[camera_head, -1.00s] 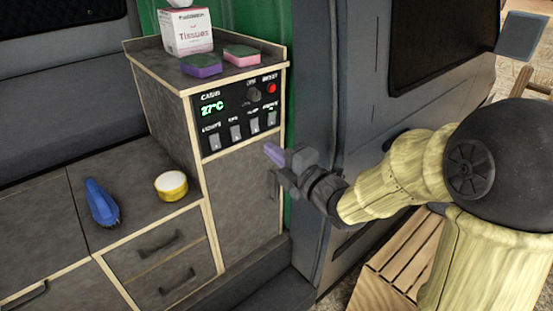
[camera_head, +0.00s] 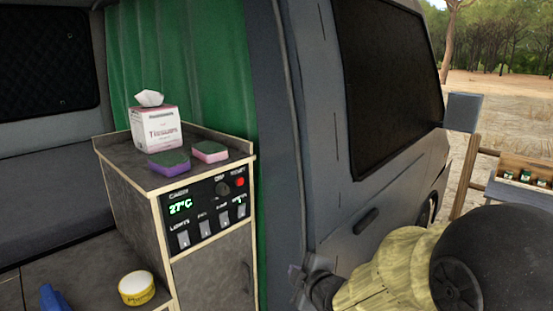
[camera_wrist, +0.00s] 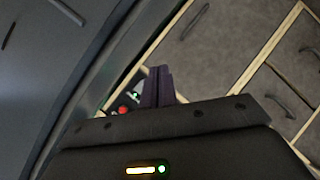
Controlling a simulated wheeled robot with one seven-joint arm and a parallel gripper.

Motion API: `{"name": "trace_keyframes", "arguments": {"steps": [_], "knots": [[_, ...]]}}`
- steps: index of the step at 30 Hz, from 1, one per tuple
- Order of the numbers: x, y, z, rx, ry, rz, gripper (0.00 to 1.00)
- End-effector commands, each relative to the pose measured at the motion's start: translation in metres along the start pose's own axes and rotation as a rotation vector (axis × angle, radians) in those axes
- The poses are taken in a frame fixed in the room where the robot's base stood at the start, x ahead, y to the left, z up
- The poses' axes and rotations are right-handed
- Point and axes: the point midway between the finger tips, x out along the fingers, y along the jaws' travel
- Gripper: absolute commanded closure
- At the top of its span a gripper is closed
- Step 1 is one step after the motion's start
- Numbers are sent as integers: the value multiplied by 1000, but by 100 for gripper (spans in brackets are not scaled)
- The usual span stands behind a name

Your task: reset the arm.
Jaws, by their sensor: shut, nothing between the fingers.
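My gripper (camera_wrist: 158,86) is shut and empty in the wrist view, its dark purple fingers together. Behind it show the cabinet front and part of the control panel (camera_wrist: 125,108) with a red button. In the head view my wrist is at the bottom, right of the cabinet (camera_head: 215,275) and in front of the grey van door (camera_head: 345,225). The fingers cannot be made out clearly there. The control panel (camera_head: 205,210) shows 27°C on a green display above a row of switches.
A yellow tin (camera_head: 138,289) and part of a blue brush (camera_head: 53,298) are at the lower left. A crate of jars (camera_head: 525,178) stands outside at the right.

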Motion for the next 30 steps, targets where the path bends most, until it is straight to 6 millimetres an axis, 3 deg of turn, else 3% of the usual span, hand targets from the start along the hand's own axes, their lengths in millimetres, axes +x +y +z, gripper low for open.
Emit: {"name": "trace_keyframes", "arguments": {"steps": [6,12,18,30], "knots": [[-37,-24,66,464,-355,-120,100],[-88,-60,105,910,-684,-179,100],[-127,-90,112,1217,-913,-203,100],[-132,-95,112,1259,-947,-207,100]]}}
